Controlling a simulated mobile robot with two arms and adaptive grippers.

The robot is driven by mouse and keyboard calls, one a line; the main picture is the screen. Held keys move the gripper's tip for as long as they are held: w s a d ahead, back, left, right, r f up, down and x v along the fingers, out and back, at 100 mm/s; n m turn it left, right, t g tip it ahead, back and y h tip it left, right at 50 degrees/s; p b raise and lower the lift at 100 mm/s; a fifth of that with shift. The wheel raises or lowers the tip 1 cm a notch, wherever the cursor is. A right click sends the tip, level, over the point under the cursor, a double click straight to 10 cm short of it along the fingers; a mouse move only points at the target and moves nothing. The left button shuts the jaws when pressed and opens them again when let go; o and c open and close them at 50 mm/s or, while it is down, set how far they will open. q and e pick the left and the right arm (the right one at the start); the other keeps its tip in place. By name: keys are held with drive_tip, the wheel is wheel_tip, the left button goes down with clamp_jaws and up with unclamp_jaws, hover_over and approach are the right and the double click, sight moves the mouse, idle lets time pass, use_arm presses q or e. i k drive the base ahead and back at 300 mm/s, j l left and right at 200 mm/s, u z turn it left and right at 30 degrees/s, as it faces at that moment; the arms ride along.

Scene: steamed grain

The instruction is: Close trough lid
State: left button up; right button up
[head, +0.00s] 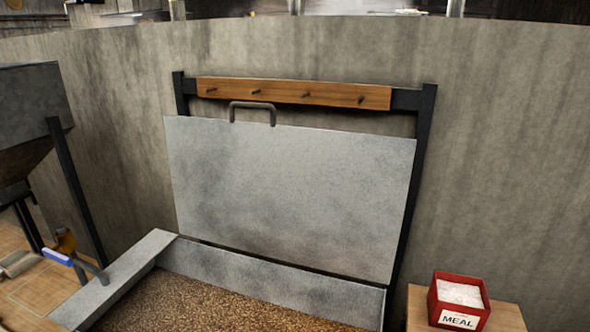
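The trough lid (290,195) is a flat grey metal panel. It stands raised, close to upright, along the back edge of the trough, in front of a dark frame. A dark bar handle (253,105) sticks up at its top edge, left of centre. The trough (270,280) is open below it, with grey metal walls and brown grain (220,305) inside. Its front part is cut off by the bottom of the picture. Neither of my grippers shows in the head view.
A wooden rail with several pegs (293,93) spans the dark frame behind the lid. A red box labelled MEAL (459,301) stands on a wooden surface (506,318) at the lower right. A dark hopper (30,110) on legs stands at the left. A grey wall runs behind.

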sight(333, 201)
drive_tip(key=k+j+z, duration=0.1)
drive_tip(key=j+z, duration=0.15)
drive_tip(key=z, duration=0.15)
drive_tip(key=k+j+z, duration=0.1)
drive_tip(key=z, duration=0.25)
drive_tip(key=k+j+z, duration=0.15)
drive_tip(key=z, duration=0.25)
drive_tip(key=k+j+z, duration=0.2)
drive_tip(key=z, duration=0.15)
